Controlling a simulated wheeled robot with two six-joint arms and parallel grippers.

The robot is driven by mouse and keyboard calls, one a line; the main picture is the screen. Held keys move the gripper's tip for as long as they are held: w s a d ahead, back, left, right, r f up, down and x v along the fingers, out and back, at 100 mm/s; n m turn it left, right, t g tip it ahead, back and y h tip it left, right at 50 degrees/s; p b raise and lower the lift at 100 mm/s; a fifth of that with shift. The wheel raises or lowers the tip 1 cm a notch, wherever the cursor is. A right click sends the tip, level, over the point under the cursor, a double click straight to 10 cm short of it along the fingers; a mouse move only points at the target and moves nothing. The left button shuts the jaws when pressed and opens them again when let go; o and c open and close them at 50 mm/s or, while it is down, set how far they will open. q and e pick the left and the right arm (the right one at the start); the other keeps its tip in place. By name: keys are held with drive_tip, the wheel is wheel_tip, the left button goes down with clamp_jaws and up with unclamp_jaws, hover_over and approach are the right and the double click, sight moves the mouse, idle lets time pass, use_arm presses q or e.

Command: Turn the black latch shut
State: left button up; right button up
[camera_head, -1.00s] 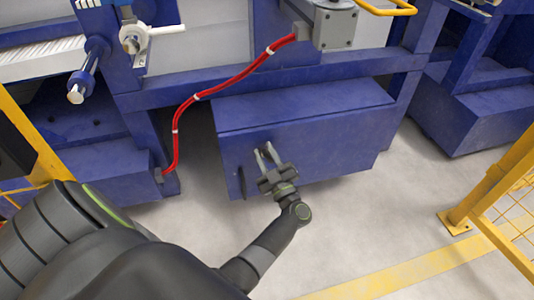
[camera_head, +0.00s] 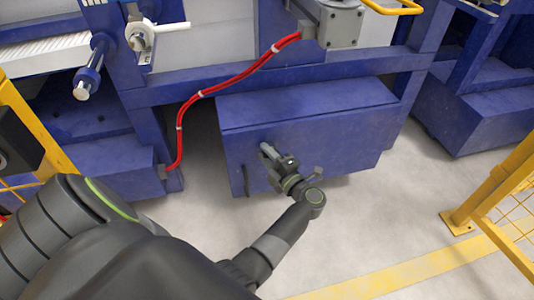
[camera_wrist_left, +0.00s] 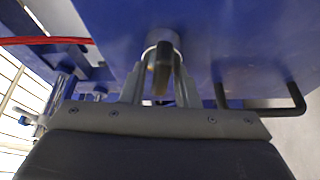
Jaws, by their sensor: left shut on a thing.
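The black latch (camera_wrist_left: 161,68) sits in a round metal collar on the blue cabinet's face in the left wrist view. Its dark tab stands between the two fingers of my left gripper (camera_wrist_left: 161,90), which are closed on it. In the head view my left gripper (camera_head: 268,152) is at the front of the blue cabinet (camera_head: 340,135), toward its left side. It is rolled so that its fingers nearly line up. The gripper hides the latch there. My right gripper is not in view.
A black bar handle (camera_head: 246,180) is on the cabinet front beside the gripper; it also shows in the left wrist view (camera_wrist_left: 285,103). A red cable (camera_head: 225,86) hangs above left. A yellow fence (camera_head: 490,185) stands at right. The floor in front is clear.

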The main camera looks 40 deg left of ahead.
use_arm(q)
drive_tip(key=shift+w+d+f+n+h, duration=0.15)
drive_tip(key=shift+n+h, duration=0.15)
drive_tip(key=shift+n, duration=0.6)
drive_tip(key=o, duration=0.6)
drive_tip(key=shift+o, duration=0.2)
drive_tip(key=shift+w, duration=0.1)
